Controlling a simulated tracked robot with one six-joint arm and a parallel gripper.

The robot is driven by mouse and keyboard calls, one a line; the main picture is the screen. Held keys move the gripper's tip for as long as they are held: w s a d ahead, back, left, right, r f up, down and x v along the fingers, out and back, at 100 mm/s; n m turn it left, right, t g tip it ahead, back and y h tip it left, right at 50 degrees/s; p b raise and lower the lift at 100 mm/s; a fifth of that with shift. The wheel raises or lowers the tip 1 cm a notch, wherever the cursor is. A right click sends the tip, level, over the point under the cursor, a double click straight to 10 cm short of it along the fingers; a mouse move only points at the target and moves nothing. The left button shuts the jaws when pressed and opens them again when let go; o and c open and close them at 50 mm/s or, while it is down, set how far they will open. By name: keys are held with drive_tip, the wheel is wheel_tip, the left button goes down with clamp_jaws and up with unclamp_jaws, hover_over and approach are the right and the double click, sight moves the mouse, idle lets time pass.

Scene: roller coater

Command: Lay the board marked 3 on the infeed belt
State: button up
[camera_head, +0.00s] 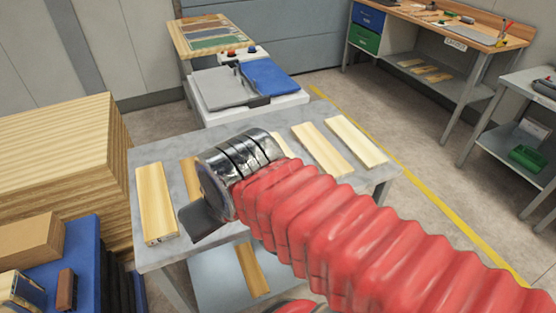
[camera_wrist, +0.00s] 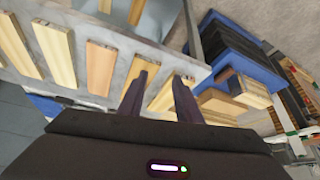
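Several pale wooden boards lie in a row on the grey table (camera_head: 150,158); one board (camera_head: 155,203) is at its left end, and others (camera_head: 320,149) (camera_head: 356,140) are at its right. Small marks show on the left board's near end, but I cannot read them, so I cannot tell which board is marked 3. My gripper (camera_head: 203,222) is over the table's left half. In the wrist view my gripper (camera_wrist: 160,92) is open, with a board (camera_wrist: 161,98) seen between its fingers. I cannot tell whether they touch it. A white machine (camera_head: 252,112) with grey (camera_head: 222,88) and blue (camera_head: 270,78) tops stands behind; its infeed belt is not clearly identifiable.
Large stacked timber (camera_head: 60,145) and a blue surface (camera_head: 80,245) with blocks stand left. A board (camera_head: 252,268) lies on the table's lower shelf. A workbench (camera_head: 440,25) and grey cart (camera_head: 520,90) are right. The floor with the yellow line (camera_head: 420,180) is clear.

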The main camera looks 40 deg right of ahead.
drive_tip(key=shift+o, duration=0.5)
drive_tip(key=shift+o, duration=1.4)
drive_tip(key=shift+w+d+r, duration=0.15)
drive_tip(key=shift+w+d, duration=0.1)
drive_tip(key=o, duration=1)
drive_tip(key=shift+m+g+h, duration=0.4)
drive_tip(key=shift+m, duration=0.5)
drive_tip(key=w+d, duration=0.3)
drive_tip(key=d, duration=0.1)
drive_tip(key=w+d, duration=0.2)
drive_tip(key=d, duration=0.3)
drive_tip(key=w+d+r, duration=0.1)
drive_tip(key=w+d, duration=0.2)
drive_tip(key=d, duration=0.1)
drive_tip(key=shift+w+d, duration=0.15)
drive_tip(key=shift+w, duration=0.2)
drive_tip(key=shift+o, duration=0.4)
drive_tip(key=w+d+f, duration=0.1)
drive_tip(key=d, duration=0.7)
drive_tip(key=w+d+f+m, duration=0.1)
drive_tip(key=d+f, duration=0.1)
drive_tip(key=d, duration=0.7)
drive_tip(key=shift+w+g, duration=0.25)
drive_tip(key=shift+g, duration=0.05)
drive_tip(key=shift+d, duration=0.1)
drive_tip(key=shift+f, duration=0.1)
drive_tip(key=x, duration=0.8)
drive_tip(key=shift+w+d+f, duration=0.1)
drive_tip(key=shift+d+f, duration=0.05)
drive_tip(key=shift+f, duration=0.1)
